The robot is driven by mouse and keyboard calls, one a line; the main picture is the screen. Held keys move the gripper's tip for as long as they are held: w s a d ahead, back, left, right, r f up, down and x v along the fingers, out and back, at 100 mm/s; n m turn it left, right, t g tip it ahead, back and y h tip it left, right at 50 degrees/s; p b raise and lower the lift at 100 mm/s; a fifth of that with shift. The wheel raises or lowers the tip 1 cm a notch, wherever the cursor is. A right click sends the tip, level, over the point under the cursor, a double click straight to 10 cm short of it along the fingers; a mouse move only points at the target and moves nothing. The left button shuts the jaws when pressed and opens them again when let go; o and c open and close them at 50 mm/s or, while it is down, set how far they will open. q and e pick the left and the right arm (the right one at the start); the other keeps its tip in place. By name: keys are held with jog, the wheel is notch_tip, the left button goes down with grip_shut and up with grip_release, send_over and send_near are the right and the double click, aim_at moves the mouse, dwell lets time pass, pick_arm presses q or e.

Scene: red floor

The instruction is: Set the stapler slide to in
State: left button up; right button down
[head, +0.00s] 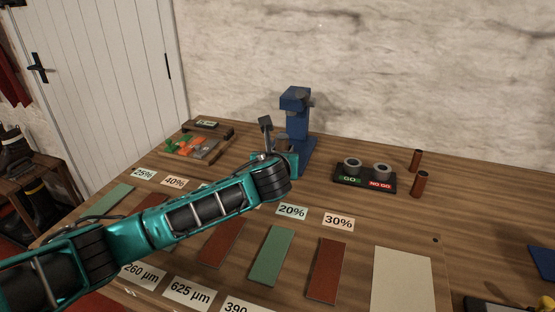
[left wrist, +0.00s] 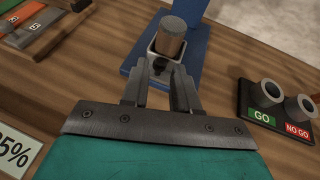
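A blue upright device (head: 294,104), which seems to be the stapler, stands on the workbench near the wall. Its blue base (left wrist: 138,64) shows in the left wrist view, with a grey metal holder (left wrist: 153,52) and a brownish-grey cylinder (left wrist: 172,36) standing in it. A small dark knob sits low on the front of the holder. My left gripper (left wrist: 159,78) has its fingers apart at the front of the holder, with the knob just beyond or between the tips; contact cannot be told. In the head view my left arm partly hides the device's base. My right gripper is not in view.
A black GO/NO GO block (head: 364,180) stands to the right, with two brown cylinders (head: 420,182) beyond it. A tray of coloured pieces (head: 198,146) lies to the left. Coloured panels (head: 272,255) and percentage labels (head: 291,212) cover the front of the bench.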

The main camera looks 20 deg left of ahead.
pick_arm(q)
jog(key=shift+w+a+f, duration=0.1)
jog(key=shift+w+f, duration=0.15)
jog(key=shift+w, duration=0.35)
jog(key=shift+c, duration=0.2)
grip_shut()
